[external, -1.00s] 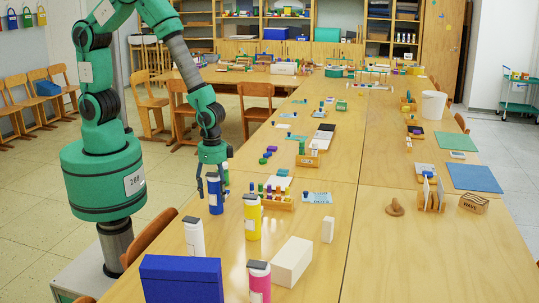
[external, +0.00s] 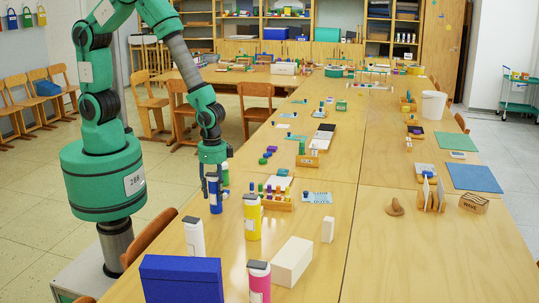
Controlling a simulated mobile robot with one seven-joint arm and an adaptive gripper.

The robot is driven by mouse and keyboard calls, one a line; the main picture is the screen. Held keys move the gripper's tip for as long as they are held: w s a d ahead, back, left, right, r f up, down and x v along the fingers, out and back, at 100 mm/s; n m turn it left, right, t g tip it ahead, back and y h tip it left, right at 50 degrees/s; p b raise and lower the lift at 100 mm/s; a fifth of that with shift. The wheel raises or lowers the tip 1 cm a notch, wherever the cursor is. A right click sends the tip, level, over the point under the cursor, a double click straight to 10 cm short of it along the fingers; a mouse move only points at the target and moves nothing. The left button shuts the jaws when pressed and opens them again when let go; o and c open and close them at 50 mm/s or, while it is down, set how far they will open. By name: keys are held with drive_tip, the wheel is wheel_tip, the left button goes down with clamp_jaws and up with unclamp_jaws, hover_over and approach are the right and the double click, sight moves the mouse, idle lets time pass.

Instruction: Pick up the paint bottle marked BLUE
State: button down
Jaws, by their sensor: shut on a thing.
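The blue paint bottle (external: 214,203) stands upright near the left edge of the long table, with a white label and a dark cap area. My gripper (external: 213,180) is at the upper part of this bottle, its fingers closed around it. The fingers hide part of the bottle's top. The label's writing is too small to read. Other bottles stand nearby: a yellow one (external: 252,222), a white one (external: 194,240) and a pink one (external: 259,286). A further blue and green bottle (external: 225,173) shows just behind my gripper.
A blue box (external: 181,280) and a white block (external: 291,262) stand at the front. A wooden rack of coloured pegs (external: 270,203) is right of the gripper. A small white block (external: 328,230) stands further right. The middle of the table (external: 370,262) is clear.

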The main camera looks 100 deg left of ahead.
sight(214, 174)
drive_tip(key=shift+r, duration=0.15)
drive_tip(key=shift+r+p, duration=0.3)
drive_tip(key=shift+r, duration=0.25)
wheel_tip(214, 174, up, 2)
drive_tip(key=shift+r+p, duration=0.15)
drive_tip(key=shift+p, duration=0.25)
drive_tip(key=s+a+r+p, duration=0.1)
drive_tip(key=s+p, duration=0.1)
drive_tip(key=s, duration=1.4)
drive_tip(key=shift+r, duration=0.15)
drive_tip(key=shift+a, duration=0.1)
